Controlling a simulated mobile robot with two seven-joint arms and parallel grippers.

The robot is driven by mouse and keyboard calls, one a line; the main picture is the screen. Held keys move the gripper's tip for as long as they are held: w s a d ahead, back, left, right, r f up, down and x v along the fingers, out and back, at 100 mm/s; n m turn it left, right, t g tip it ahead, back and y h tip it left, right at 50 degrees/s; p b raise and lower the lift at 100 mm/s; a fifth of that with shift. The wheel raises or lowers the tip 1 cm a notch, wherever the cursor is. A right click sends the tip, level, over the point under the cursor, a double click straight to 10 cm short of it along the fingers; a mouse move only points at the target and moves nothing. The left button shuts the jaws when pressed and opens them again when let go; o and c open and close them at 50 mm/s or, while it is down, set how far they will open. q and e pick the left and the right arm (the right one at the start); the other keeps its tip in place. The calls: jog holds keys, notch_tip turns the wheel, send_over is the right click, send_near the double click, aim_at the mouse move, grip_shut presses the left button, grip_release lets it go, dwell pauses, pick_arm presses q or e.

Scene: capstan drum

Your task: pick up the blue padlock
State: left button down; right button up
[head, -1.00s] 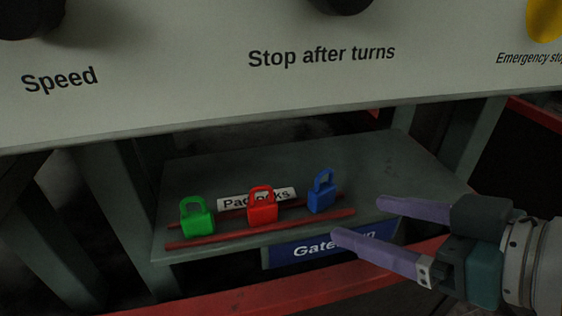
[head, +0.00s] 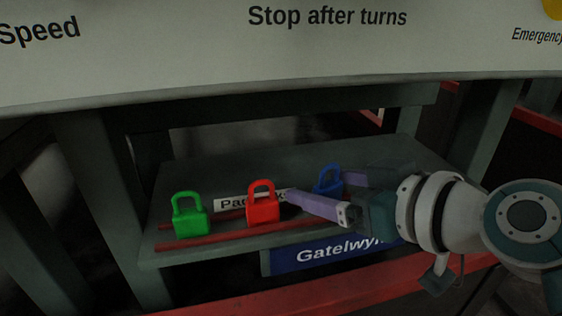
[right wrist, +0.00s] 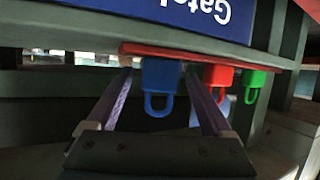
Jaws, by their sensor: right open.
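The blue padlock (head: 328,180) stands on the shelf, at the right of the row of padlocks. My right gripper (head: 317,187) is open and reaches in from the right, with one finger on the near side of the blue padlock and one on the far side. The near finger hides its lower part in the head view. In the right wrist view, which is upside down, the blue padlock (right wrist: 160,76) lies between the two spread fingers (right wrist: 158,82), with its shackle toward the gripper's palm. I see no grip on it. My left gripper is not in view.
A red padlock (head: 262,208) and a green padlock (head: 189,221) stand to the left on the shelf (head: 235,165), near red rails (head: 210,242) and a partly covered label (head: 232,203). A control panel (head: 180,60) overhangs the shelf. A blue sign (head: 320,256) hangs below its front edge.

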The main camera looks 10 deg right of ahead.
jog(key=shift+s, duration=0.1)
jog(key=shift+c, duration=0.5)
grip_shut()
